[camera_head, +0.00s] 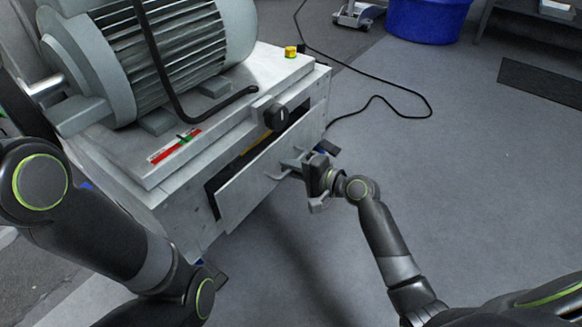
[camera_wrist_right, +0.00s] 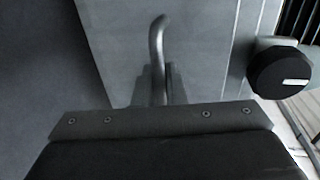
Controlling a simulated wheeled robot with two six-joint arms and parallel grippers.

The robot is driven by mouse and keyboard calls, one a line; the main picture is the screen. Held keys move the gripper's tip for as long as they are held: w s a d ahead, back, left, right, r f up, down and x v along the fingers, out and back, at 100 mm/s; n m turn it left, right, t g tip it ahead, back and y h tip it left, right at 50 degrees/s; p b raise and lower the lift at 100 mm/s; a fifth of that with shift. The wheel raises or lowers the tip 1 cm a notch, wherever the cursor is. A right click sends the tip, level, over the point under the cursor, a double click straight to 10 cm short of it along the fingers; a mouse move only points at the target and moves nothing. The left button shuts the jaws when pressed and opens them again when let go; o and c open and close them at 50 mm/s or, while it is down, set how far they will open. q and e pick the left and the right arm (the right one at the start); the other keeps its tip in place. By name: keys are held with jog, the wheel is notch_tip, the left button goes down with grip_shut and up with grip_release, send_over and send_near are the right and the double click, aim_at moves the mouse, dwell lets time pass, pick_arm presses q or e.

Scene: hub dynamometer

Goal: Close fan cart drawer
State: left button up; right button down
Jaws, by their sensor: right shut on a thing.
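The fan cart (camera_head: 140,165) stands at the left with a big grey ribbed motor (camera_head: 150,50) on its top. Its drawer (camera_head: 255,178) shows a light grey front that stands out a little from the cart, with a dark gap above it and something yellow inside. My right gripper (camera_head: 298,165) is at the drawer front, shut on the drawer handle (camera_wrist_right: 157,45). The bent handle bar shows in the right wrist view, rising from between the fingers. My left arm crosses the lower left of the head view; its gripper is out of the picture.
A black knob (camera_head: 276,116) sticks out from the cart top edge above the drawer. A yellow button (camera_head: 290,51) sits on the top's far corner. A black cable (camera_head: 400,100) lies on the floor behind. A blue bin (camera_head: 427,20) stands at the back.

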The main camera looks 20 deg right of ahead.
aim_at(278, 161)
jog(key=x, duration=0.3)
jog(key=shift+w+a+r+p, duration=0.25)
jog(key=shift+w+r+p, duration=0.05)
jog(key=shift+w+p, duration=0.05)
jog(key=shift+w, duration=0.1)
jog(key=c, duration=1.6)
grip_release()
jog(key=shift+w+a, duration=0.1)
jog(key=shift+a, duration=0.05)
jog(key=shift+c, duration=0.2)
